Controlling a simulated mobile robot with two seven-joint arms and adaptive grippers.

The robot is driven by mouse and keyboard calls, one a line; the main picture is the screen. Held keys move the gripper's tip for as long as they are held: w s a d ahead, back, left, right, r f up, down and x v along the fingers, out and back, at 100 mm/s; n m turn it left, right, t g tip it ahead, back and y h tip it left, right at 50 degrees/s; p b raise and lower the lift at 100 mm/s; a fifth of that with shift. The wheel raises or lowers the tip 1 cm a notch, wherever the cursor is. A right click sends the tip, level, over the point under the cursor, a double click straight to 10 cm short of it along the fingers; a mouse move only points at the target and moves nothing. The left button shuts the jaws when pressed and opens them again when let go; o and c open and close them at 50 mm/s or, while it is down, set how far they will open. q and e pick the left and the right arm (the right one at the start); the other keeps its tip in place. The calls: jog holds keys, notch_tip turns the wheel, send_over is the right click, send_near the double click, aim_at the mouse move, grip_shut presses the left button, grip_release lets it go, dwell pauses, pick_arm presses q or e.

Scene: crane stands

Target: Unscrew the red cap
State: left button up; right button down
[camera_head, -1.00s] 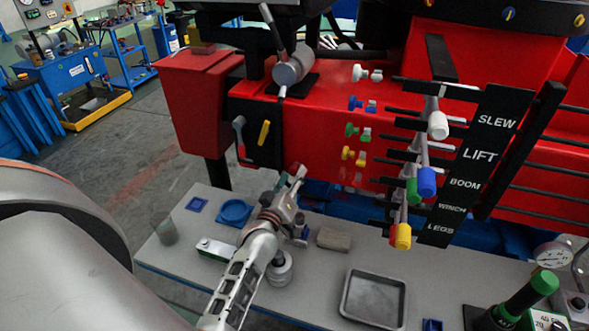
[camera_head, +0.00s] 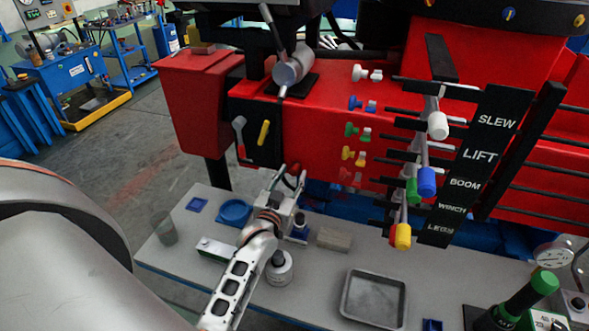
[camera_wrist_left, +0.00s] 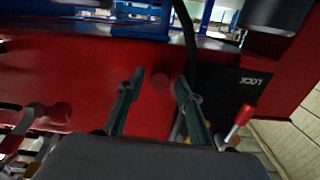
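A round, dull red cap-like piece (camera_wrist_left: 160,81) shows against the red panel, between the fingers of my left gripper (camera_wrist_left: 160,92) in the left wrist view. The fingers are apart, one on each side of it, and I see no contact. In the head view my left gripper (camera_head: 288,178) is at the lower edge of the red panel, with a dark red spot between its fingers. A small red fitting (camera_head: 350,177) sits to its right, below the yellow fitting (camera_head: 353,155); which red piece is the task's cap is unclear. My right gripper is not in view.
Levers with coloured knobs (camera_head: 402,236) stand out at the right. A grey tray (camera_head: 373,298), a tan block (camera_head: 335,239) and a blue round dish (camera_head: 234,212) are on the grey table (camera_head: 318,282). A black lock panel (camera_wrist_left: 238,84) is beside the gripper.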

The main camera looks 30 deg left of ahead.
pick_arm(q)
jog(key=m, duration=1.2)
jog(key=m+b, duration=0.1)
jog(key=m, duration=1)
grip_shut()
jog(key=n, duration=0.5)
